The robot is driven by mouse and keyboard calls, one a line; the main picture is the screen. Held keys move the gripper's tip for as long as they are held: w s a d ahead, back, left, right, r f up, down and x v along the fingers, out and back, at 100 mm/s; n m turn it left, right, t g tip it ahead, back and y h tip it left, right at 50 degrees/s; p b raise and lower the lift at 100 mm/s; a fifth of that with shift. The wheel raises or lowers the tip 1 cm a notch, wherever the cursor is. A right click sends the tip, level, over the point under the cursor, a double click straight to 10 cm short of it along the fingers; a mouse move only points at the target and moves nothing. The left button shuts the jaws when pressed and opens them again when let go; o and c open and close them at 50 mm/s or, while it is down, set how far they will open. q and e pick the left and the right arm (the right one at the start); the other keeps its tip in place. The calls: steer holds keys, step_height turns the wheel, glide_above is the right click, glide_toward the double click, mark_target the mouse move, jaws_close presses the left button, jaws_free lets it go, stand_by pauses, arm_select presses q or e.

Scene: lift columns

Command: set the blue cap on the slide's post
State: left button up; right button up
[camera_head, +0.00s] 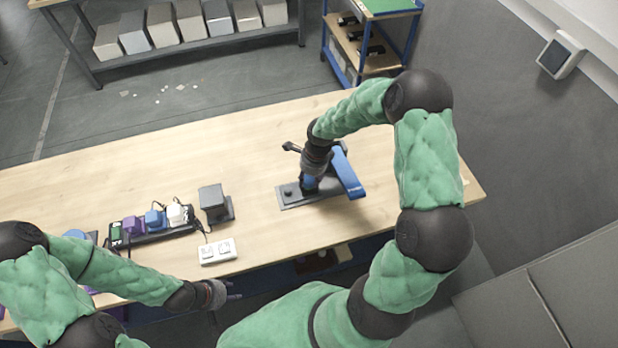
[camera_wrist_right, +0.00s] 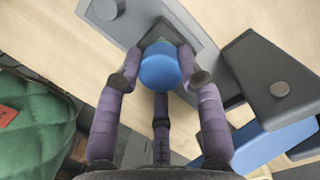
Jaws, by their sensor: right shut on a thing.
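My right gripper (camera_head: 312,184) is shut on the blue cap (camera_wrist_right: 160,68), low over the grey base plate (camera_head: 297,203) of the slide. The cap sits between the purple-grey fingers in the right wrist view, with a dark square part just behind it. The cap hides what is under it, so I cannot tell whether it touches the post. A dark round knob (camera_head: 288,193) stands on the plate's left end. A blue bar (camera_head: 348,172) lies to the right of the gripper. My left gripper (camera_head: 222,294) is near the table's front edge, away from the slide; its finger opening is unclear.
A dark block (camera_head: 213,203) stands left of the slide. A black strip with purple, blue and white plugs (camera_head: 155,220) lies further left, and a white socket box (camera_head: 217,251) is in front. The table (camera_head: 130,185) is clear behind them.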

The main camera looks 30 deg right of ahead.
stand_by(0.4)
steer(key=o, duration=1.5)
steer(key=shift+c, duration=0.2)
steer(key=shift+r, duration=0.1)
steer(key=shift+r+p, duration=1.75)
steer(key=shift+r, duration=1.6)
steer(key=shift+s+f, duration=0.1)
